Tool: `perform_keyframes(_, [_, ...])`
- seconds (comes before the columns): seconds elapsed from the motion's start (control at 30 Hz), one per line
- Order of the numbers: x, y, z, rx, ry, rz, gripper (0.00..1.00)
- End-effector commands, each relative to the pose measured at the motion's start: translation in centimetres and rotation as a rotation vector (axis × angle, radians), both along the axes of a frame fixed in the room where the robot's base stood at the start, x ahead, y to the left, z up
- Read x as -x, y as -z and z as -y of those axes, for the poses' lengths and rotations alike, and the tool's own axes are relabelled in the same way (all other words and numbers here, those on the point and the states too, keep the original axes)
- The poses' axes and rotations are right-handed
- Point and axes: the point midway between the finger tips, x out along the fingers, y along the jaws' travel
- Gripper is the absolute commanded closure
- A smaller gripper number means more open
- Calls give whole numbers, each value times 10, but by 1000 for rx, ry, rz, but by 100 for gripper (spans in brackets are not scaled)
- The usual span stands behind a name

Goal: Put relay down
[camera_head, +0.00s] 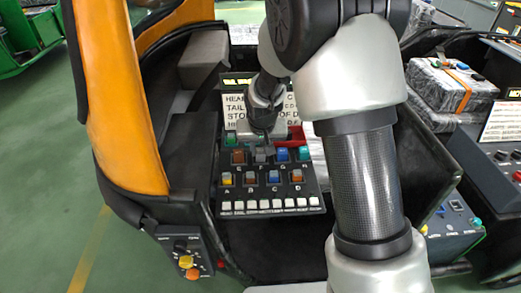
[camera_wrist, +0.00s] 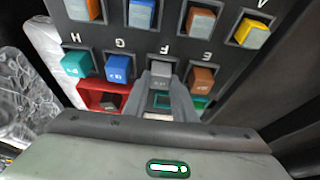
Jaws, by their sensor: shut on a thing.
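A grey relay (camera_wrist: 161,70) is pinched between the fingertips of my gripper (camera_wrist: 162,90) in the wrist view, at the spot marked F in the panel's E–H row. In the head view the grey relay (camera_head: 262,156) shows below my gripper (camera_head: 263,138), between a brown relay (camera_head: 239,157) and a blue relay (camera_head: 282,155). My gripper reaches down over the black panel (camera_head: 250,195). I cannot tell whether the relay's base is fully in its socket.
A teal relay (camera_head: 304,154) stands at H. A lower row holds several coloured relays, with white switches (camera_head: 270,204) below. A red holder (camera_head: 297,136) and a text sign (camera_head: 236,107) lie behind the panel. An orange frame post (camera_head: 115,100) stands at left.

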Motion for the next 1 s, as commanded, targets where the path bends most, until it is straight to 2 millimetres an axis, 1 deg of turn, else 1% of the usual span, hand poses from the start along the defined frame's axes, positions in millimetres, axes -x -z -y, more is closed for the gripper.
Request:
perform_keyframes(0.2, [-1, 0, 0, -1, 1, 2, 97])
perform_keyframes(0.33, [-1, 5, 0, 0, 0, 2, 97])
perform_keyframes(0.37, [-1, 4, 0, 0, 0, 2, 74])
perform_keyframes(0.4, [-1, 3, 0, 0, 0, 2, 67])
perform_keyframes(0.47, [-1, 3, 0, 0, 0, 2, 57])
perform_keyframes(0.77, [-1, 2, 0, 0, 0, 2, 57])
perform_keyframes(0.87, [0, -5, 0, -1, 0, 3, 57])
perform_keyframes(1.0, [8, -26, 0, -2, -1, 6, 57])
